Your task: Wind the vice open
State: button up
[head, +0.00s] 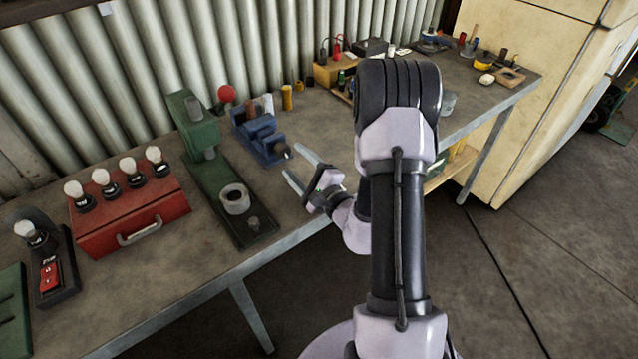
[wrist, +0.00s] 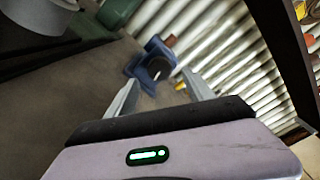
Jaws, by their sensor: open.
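The blue vice (head: 258,138) stands on the workbench right of the green press, in the middle of the head view. Its dark round front end (head: 284,151) faces my gripper; a handle bar cannot be made out clearly. My gripper (head: 297,168) is open and empty, just in front of the vice and apart from it, its two fingers pointing towards it. In the wrist view the vice (wrist: 150,58) shows beyond and between the fingertips (wrist: 162,85). Whether its jaws are parted cannot be told.
A green press (head: 215,180) with a red knob stands left of the vice. A yellow cylinder (head: 287,97) and small items stand behind. The bench's front edge (head: 215,285) runs below my gripper.

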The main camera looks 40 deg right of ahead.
jog(key=s, duration=0.3)
jog(key=s+p, duration=0.1)
jog(key=s, duration=0.3)
jog(key=s+p, duration=0.1)
jog(key=s, duration=0.3)
jog(key=shift+s+d+r, duration=0.1)
jog(key=shift+d+r, duration=0.1)
jog(key=shift+d, duration=0.05)
jog(key=shift+s+f, duration=0.2)
jog(key=shift+s, duration=0.1)
